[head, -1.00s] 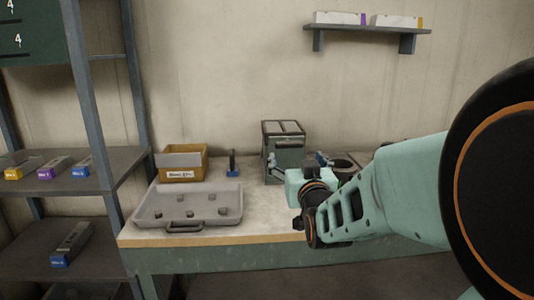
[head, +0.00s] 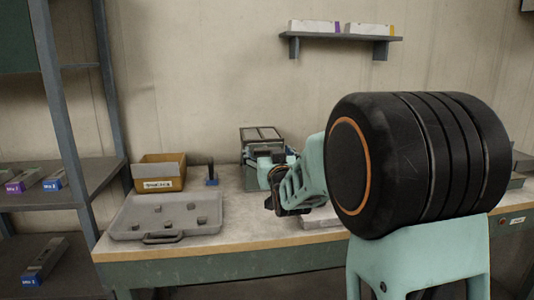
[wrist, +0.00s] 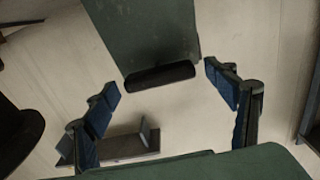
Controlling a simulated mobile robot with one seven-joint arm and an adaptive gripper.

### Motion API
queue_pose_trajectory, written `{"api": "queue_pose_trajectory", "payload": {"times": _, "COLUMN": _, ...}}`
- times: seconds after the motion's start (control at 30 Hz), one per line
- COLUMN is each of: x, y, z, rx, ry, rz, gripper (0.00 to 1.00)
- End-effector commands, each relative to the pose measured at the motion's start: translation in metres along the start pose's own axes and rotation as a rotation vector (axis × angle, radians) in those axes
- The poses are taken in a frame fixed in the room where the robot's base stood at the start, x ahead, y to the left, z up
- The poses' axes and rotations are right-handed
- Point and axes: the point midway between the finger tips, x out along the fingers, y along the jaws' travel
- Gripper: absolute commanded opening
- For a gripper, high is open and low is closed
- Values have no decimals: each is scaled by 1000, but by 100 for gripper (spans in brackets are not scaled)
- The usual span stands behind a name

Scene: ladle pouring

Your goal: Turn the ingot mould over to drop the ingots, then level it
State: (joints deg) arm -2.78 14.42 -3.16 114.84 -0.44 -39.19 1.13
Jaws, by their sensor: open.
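The ingot mould (head: 262,134) appears to be the dark-framed piece with two pale, side-by-side panels, on top of a green stand at the back of the bench. In the head view my arm hides its lower front. In the wrist view my gripper (wrist: 163,80) is open, its two blue-padded fingers wide apart. A black bar (wrist: 160,76) at the end of a dark green part (wrist: 150,35) shows between the fingertips, with gaps on both sides. I cannot tell whether this bar belongs to the mould. Nothing is held.
A grey tray (head: 125,230) with several small dark lumps lies at the bench's left front. Behind it stand a yellow-brown labelled box (head: 147,171) and a small blue-based upright tool (head: 211,174). A shelf rack (head: 55,100) is at left; a wall shelf (head: 345,39) hangs above.

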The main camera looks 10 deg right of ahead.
Motion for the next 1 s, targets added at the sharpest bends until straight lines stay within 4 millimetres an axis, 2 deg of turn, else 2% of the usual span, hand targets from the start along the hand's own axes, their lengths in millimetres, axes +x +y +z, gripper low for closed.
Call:
{"api": "queue_pose_trajectory", "payload": {"times": 0.23, "x": 0, "y": 0, "z": 0, "rx": 0, "ry": 0, "rz": 0, "gripper": 78}}
{"api": "queue_pose_trajectory", "payload": {"times": 0.8, "x": 0, "y": 0, "z": 0, "rx": 0, "ry": 1, "rz": 0, "gripper": 17}}
{"api": "queue_pose_trajectory", "payload": {"times": 1.0, "x": 2, "y": 1, "z": 0, "rx": 8, "ry": 1, "rz": 1, "gripper": 17}}
